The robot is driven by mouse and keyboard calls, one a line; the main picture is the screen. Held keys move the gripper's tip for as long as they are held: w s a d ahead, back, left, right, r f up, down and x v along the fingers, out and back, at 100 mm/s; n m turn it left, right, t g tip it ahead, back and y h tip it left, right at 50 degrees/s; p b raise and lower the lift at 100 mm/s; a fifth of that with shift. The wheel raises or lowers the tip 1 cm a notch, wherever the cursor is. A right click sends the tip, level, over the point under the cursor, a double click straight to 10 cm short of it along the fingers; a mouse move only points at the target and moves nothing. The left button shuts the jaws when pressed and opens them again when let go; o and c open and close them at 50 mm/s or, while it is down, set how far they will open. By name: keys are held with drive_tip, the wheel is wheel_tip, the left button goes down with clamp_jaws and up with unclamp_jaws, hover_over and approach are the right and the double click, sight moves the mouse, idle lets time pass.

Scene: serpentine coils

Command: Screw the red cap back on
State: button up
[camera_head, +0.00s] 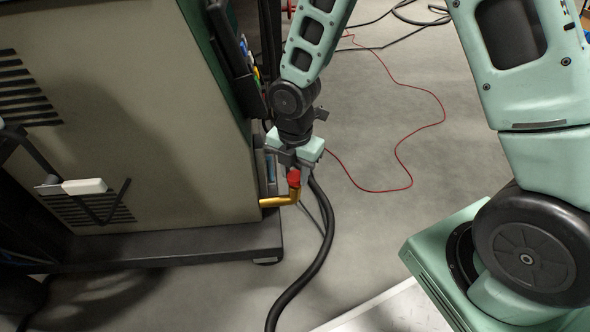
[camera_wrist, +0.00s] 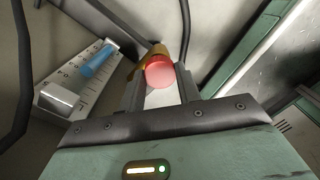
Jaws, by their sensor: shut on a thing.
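The red cap (camera_head: 294,177) sits at the upturned end of a yellow elbow pipe (camera_head: 281,201) that comes out of the side of a beige machine. My gripper (camera_head: 297,172) is at the cap, reaching down from above. In the wrist view the red cap (camera_wrist: 159,72) shows between the two fingers of my gripper (camera_wrist: 160,88), which are shut on it. The yellow pipe (camera_wrist: 158,49) shows just behind the cap. Whether the cap's thread is engaged on the pipe is hidden.
The beige machine (camera_head: 130,120) stands on a dark base just left of my gripper. A gauge with a blue float (camera_wrist: 98,61) is close by in the wrist view. A black hose (camera_head: 318,262) runs down beside the pipe. A red cable (camera_head: 398,150) lies on open floor to the right.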

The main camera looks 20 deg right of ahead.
drive_tip(key=shift+f, duration=0.2)
drive_tip(key=shift+f+b, duration=0.5)
drive_tip(key=shift+f, duration=0.35)
drive_tip(key=shift+f, duration=0.2)
drive_tip(key=shift+f, duration=0.25)
drive_tip(key=shift+r+m+p, duration=0.15)
drive_tip(key=shift+m+p, duration=0.3)
drive_tip(key=shift+m, duration=1.15)
